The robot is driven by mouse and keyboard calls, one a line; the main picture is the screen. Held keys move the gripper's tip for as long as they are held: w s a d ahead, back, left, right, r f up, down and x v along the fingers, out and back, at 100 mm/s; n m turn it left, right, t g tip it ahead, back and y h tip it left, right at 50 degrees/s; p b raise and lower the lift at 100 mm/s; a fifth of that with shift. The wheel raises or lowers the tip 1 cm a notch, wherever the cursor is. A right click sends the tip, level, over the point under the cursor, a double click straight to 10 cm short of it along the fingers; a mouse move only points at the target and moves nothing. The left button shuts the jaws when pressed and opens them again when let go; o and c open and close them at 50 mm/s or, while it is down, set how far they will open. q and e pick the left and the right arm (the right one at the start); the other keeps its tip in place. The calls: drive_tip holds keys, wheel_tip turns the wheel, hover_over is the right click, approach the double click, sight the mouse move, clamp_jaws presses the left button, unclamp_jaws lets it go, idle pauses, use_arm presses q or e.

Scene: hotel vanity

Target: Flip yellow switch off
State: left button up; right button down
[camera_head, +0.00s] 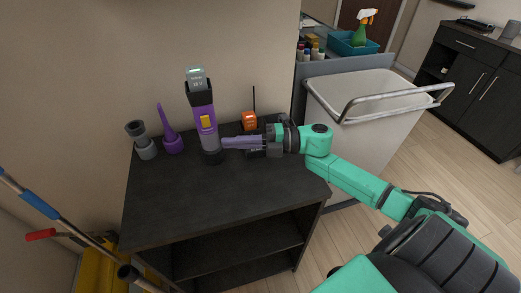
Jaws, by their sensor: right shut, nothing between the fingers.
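A purple and grey handheld vacuum (205,139) stands upright on the black cabinet top. The yellow switch (206,121) is on its front face, at the upper middle of its body. I cannot tell its on or off position. My right gripper (226,142) is shut and empty, reaching in from the right. Its fingertips are close to the vacuum's right side, lower than the yellow switch; I cannot tell whether they touch it. My left gripper is not in view.
The black cabinet top (190,205) is clear in front. A purple nozzle (171,135) and a grey attachment (144,143) stand to the left. An orange radio (249,121) stands behind my right gripper. A cart (365,95) stands to the right.

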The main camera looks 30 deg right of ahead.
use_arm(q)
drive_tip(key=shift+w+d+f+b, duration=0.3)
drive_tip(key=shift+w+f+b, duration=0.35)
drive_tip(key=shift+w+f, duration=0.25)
use_arm(e)
drive_tip(key=s+d+f, duration=0.1)
drive_tip(key=d, duration=0.5)
drive_tip(key=shift+s+d, duration=0.25)
drive_tip(key=shift+s, duration=0.05)
drive_tip(key=shift+s, duration=0.1)
